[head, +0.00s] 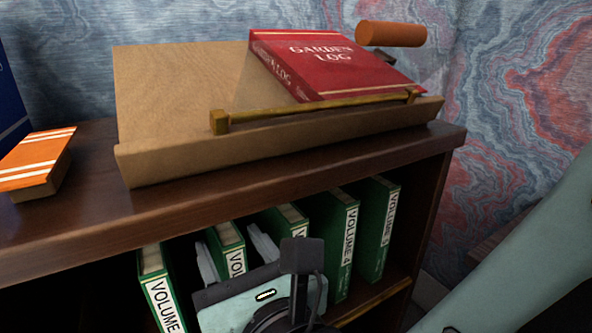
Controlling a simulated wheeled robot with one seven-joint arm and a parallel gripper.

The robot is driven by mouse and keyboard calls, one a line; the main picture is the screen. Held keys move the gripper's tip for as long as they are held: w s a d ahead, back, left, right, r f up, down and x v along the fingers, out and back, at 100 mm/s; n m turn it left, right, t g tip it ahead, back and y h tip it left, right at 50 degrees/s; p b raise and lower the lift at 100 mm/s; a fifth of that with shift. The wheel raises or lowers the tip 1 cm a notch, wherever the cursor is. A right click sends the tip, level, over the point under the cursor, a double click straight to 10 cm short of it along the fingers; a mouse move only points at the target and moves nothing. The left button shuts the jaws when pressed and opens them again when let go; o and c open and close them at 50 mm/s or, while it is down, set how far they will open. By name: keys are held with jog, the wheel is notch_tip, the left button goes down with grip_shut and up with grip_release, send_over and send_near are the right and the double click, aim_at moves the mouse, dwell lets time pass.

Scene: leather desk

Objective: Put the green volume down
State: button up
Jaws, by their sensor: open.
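Several green volumes with white "VOLUME" labels stand upright on the shelf under the desk top. One green volume (230,248) stands second from the left, between the two pale fingers of my gripper (234,255), one on each side. The jaws are open, with narrow gaps showing beside the book. My gripper's body hides the lower part of this volume and its number, and I cannot tell whether its base touches the shelf. Another green volume (160,287) leans slightly at the left. Others (286,220), (341,235) and (378,230) stand to the right.
Above, a sloped wooden book rest (180,95) with a brass bar (315,108) holds a red Garden Log (325,62). An orange striped book (38,160) lies at the left of the desk top (85,215). An orange cylinder (391,34) shows behind. The shelf's right wall (433,200) bounds the row.

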jog(key=shift+v, duration=1.2)
jog(key=shift+s+f+b, duration=0.25)
jog(key=shift+f+b, duration=0.05)
jog(key=shift+b, duration=0.75)
jog(key=shift+s+d+b, duration=0.35)
jog(key=shift+s+b, duration=0.05)
jog(key=shift+b, duration=0.85)
jog(key=w+d+f+m+g+h+b, duration=0.2)
jog(key=d+f+m+h, duration=0.4)
jog(key=d, duration=0.3)
jog(key=w+d+f+m+g+h+b, duration=0.1)
jog(key=w+d+f+m+g+h, duration=0.2)
jog(key=d+m+h, duration=0.45)
jog(key=s+d+f+m+g, duration=0.6)
jog(key=d+f+m, duration=0.1)
jog(key=m, duration=0.3)
jog(key=s+a+m+g+y, duration=0.1)
jog(key=m, duration=0.2)
jog(key=a+m+g+y, duration=0.1)
jog(key=m+y, duration=0.1)
jog(key=m, duration=0.2)
jog(key=s+a+f+m+g+y, duration=0.1)
jog(key=m+g, duration=0.1)
jog(key=m, duration=0.2)
jog(key=shift+s+a+y, duration=0.25)
jog(key=shift+s+a, duration=0.05)
jog(key=shift+s, duration=0.05)
